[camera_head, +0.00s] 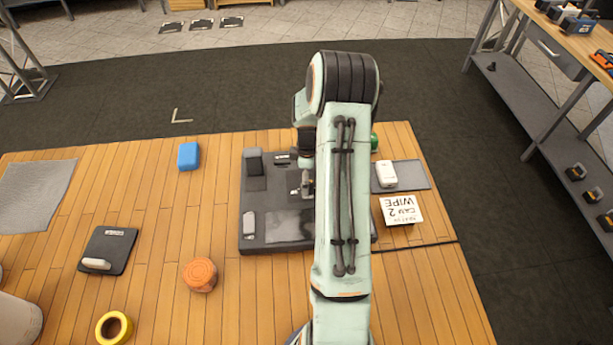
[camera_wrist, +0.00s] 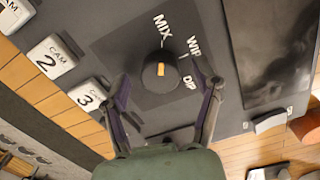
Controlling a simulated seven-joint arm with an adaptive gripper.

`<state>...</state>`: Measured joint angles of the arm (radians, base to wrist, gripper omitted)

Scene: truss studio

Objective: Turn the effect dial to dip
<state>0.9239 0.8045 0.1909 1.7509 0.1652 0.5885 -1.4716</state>
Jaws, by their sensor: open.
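The effect dial (camera_wrist: 160,88) is a round black knob with a short yellow-orange mark, in the middle of the wrist view. The mark points up in that picture, toward the MIX label (camera_wrist: 163,33). The WIPE label (camera_wrist: 194,45), partly cut by a finger, and the DIP label (camera_wrist: 189,83) stand to its right. My gripper (camera_wrist: 161,80) is open, with one finger on each side of the dial; I cannot tell whether either touches it. In the head view the dark console (camera_head: 250,244) lies under my arm, which hides the dial.
White CAM 2 (camera_wrist: 50,60) and CAM 3 (camera_wrist: 88,94) buttons sit left of the dial, and a dark screen panel (camera_wrist: 265,45) lies right. In the head view, a blue block (camera_head: 188,156), an orange round object (camera_head: 200,275) and a WIPE card (camera_head: 401,210) are on the wooden table.

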